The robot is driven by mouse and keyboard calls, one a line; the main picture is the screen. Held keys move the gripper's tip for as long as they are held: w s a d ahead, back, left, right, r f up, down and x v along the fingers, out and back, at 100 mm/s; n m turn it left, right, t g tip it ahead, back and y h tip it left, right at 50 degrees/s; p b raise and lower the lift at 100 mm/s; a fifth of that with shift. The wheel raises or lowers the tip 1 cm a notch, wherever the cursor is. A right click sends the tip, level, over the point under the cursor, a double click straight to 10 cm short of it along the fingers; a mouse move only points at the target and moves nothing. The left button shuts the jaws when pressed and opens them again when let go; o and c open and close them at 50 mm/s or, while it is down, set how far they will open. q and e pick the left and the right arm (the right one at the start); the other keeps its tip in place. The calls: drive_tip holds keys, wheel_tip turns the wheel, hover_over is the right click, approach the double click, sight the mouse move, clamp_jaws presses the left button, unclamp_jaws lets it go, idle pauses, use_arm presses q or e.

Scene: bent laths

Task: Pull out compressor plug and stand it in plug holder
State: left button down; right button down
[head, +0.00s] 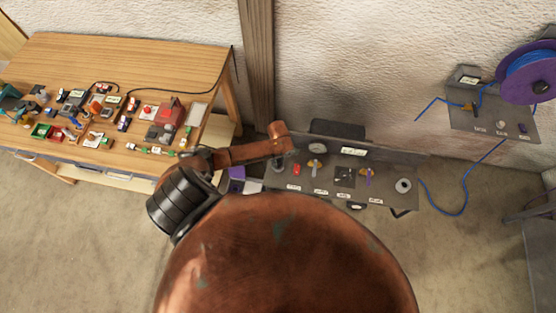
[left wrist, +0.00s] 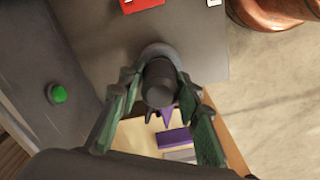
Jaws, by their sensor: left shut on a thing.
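The compressor plug looks to be the dark cylinder (left wrist: 160,84) in the left wrist view. My left gripper (left wrist: 160,92) is shut on it, with one green finger on each side. A pale grey round collar (left wrist: 160,49) shows behind its far end, at the edge of a grey panel. I cannot tell whether the plug is seated in the collar or apart from it. In the head view my left gripper (head: 281,154) is at the left end of the labelled panel (head: 325,197), small and partly hidden by its arm. I cannot make out which fitting is the plug holder. My right gripper does not show.
The panel carries a red part (head: 297,170), a gauge (head: 317,148) and a white ring (head: 403,186). A purple object (head: 237,172) lies left of it. A cluttered wooden table (head: 150,62) stands left. A purple reel (head: 525,75) with blue hose hangs right.

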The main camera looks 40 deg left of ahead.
use_arm(q)
drive_tip(key=shift+p, duration=0.45)
idle(0.4)
drive_tip(key=shift+f, duration=0.65)
idle(1.2)
drive_tip(key=shift+f, duration=0.25)
idle(0.4)
drive_tip(key=c, duration=1.3)
unclamp_jaws()
drive_tip(key=shift+o, duration=0.2)
drive_tip(key=o, duration=0.4)
drive_tip(key=shift+r, duration=0.1)
